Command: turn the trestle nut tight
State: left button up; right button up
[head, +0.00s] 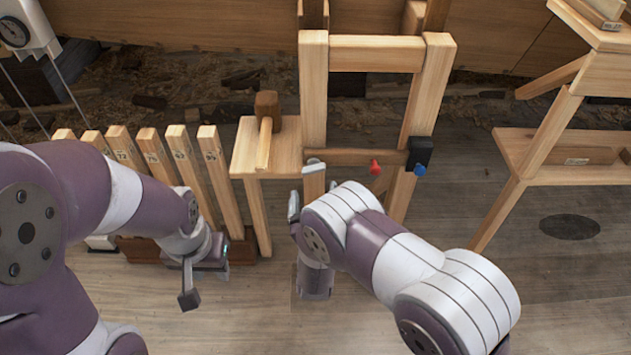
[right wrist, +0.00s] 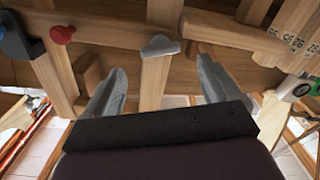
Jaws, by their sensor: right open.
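The trestle (head: 313,95) is a pale wooden frame with two uprights and cross rails. A small grey nut (head: 314,167) sits low on its left upright; it also shows at the upper middle of the right wrist view (right wrist: 160,46). My right gripper (head: 312,197) is just below the nut in the head view, partly hidden by its own arm. In the right wrist view its two fingers (right wrist: 162,75) are wide apart and empty, with the nut beyond and between them. My left gripper (head: 195,287) hangs at lower left, away from the trestle; its jaw opening is unclear.
A red knob (head: 375,167) and a blue knob (head: 420,170) are right of the nut. A mallet (head: 266,125) lies on a small wooden shelf to the left. Numbered slats (head: 183,150) stand beside my left arm.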

aim_at(314, 173)
jog(key=w+b, duration=0.1)
jog(key=w, duration=0.4)
jog(key=shift+w, duration=0.4)
jog(key=c, duration=1.1)
jog(key=shift+o, duration=0.2)
jog(key=shift+m, duration=0.3)
jog(key=m, duration=0.4)
jog(key=shift+m+b, duration=0.3)
jog(key=m, duration=0.4)
jog(key=shift+m+b, duration=0.3)
